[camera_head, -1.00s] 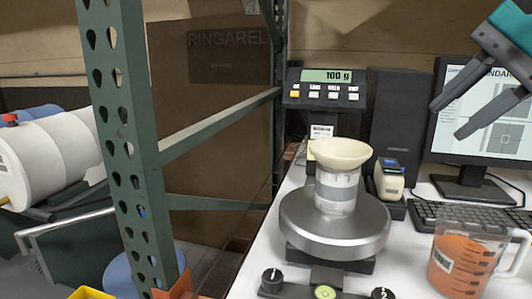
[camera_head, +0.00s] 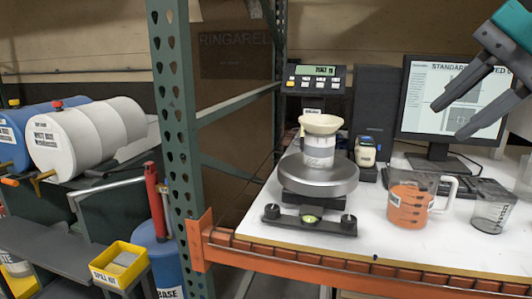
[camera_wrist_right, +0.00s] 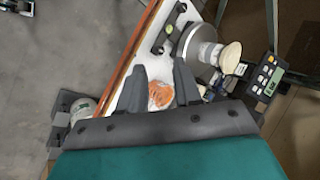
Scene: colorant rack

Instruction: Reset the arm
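My right gripper (camera_head: 470,105) is at the upper right of the head view, in the air in front of the monitor. Its two dark fingers are apart with nothing between them. The right wrist view also shows the fingers (camera_wrist_right: 160,85) spread, with the measuring cup of orange material (camera_wrist_right: 161,95) on the table well beyond them. In the head view this clear cup (camera_head: 408,205) stands on the white table. A white jar (camera_head: 319,152) with a cream funnel (camera_head: 321,124) on top stands upright on the round scale plate (camera_head: 318,177). My left gripper is not in view.
A second, clear cup (camera_head: 492,207) stands right of the orange one. A monitor (camera_head: 445,90), a scale display (camera_head: 313,79) and a handheld device (camera_head: 366,151) stand behind. A green rack post (camera_head: 177,120) rises left of the table. White and blue drums (camera_head: 88,135) lie further left.

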